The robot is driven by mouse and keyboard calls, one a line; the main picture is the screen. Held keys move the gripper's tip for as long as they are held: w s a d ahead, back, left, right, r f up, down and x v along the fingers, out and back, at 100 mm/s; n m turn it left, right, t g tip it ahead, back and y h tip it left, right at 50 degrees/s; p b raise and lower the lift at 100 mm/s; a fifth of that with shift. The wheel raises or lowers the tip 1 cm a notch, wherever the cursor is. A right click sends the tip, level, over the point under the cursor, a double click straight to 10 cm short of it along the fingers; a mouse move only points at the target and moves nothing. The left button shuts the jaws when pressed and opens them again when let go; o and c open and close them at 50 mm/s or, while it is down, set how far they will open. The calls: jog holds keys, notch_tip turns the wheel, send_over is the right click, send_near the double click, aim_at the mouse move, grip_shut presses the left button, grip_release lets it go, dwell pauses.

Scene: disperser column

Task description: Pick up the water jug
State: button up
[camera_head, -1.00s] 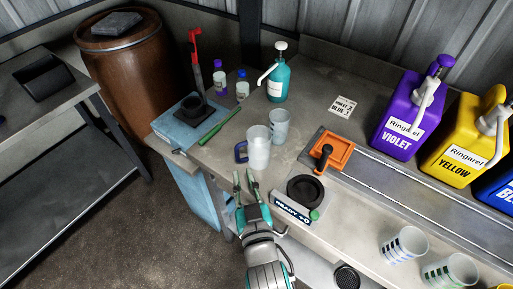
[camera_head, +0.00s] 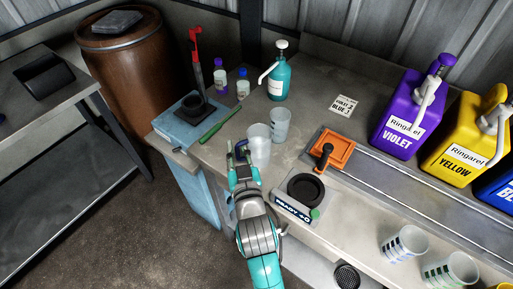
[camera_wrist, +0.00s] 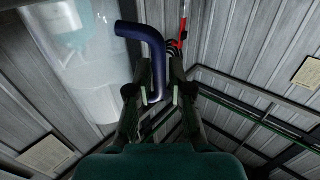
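The water jug is a clear, whitish jug (camera_head: 259,148) with a dark blue handle (camera_head: 241,146), upright on the bench near its front edge. In the wrist view the clear jug body (camera_wrist: 85,60) fills the upper left, and the blue handle (camera_wrist: 153,45) curves down between my fingers. My gripper (camera_head: 239,160) is at the handle side of the jug. In the wrist view my gripper (camera_wrist: 162,92) has its fingers apart on both sides of the handle, with a gap visible on the right side. The fingertips are partly hidden in the head view.
A clear beaker (camera_head: 280,125) stands close behind the jug. A scale (camera_head: 304,192) with a black plate is at right, and an orange tray (camera_head: 331,150) lies beyond it.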

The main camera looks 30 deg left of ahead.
grip_shut()
jog(key=shift+r, duration=0.15)
